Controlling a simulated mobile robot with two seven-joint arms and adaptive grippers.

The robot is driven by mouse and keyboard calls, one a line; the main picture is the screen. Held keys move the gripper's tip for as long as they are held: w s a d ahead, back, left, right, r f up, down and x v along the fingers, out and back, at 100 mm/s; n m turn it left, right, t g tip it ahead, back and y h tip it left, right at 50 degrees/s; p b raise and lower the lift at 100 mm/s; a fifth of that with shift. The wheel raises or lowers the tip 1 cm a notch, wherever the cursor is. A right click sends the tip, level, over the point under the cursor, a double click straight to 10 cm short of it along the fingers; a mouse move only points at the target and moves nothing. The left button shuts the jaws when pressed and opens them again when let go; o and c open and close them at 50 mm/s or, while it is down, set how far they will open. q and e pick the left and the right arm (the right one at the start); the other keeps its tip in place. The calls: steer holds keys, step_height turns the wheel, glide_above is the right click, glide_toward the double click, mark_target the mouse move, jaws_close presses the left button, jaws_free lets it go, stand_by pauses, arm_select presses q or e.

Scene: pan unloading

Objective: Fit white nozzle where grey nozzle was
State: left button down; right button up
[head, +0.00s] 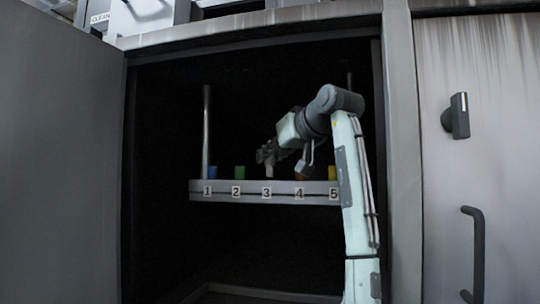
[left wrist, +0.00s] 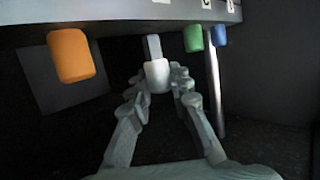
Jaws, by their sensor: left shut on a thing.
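The white nozzle (left wrist: 156,76) sits between the fingers of my left gripper (left wrist: 160,82), which is shut on it. In the left wrist view, which looks upside down, a grey stub (left wrist: 153,46) runs between the nozzle and the rack; I cannot tell whether it is a peg or a stem. In the head view my left gripper (head: 267,155) is above mark 3 of the rack (head: 217,195), with a small pale piece (head: 268,171) under it. No separate grey nozzle can be made out. My right gripper is not in view.
A blue nozzle (head: 213,172) stands at mark 1 and a green one (head: 239,172) at 2. An orange one (left wrist: 71,56) is near 4 and a yellow one (head: 332,172) at 5. A thin upright post (head: 206,130) rises at the left. Cabinet walls close in the sides.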

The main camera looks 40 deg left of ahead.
mark_target(271, 168)
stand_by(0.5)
arm_select(q)
steer(key=shift+f, duration=0.4)
steer(key=shift+f+b, duration=0.8)
steer(key=shift+f, duration=0.35)
stand_by(0.6)
steer(key=c, duration=1.3)
jaws_free()
steer(key=shift+r, duration=0.1)
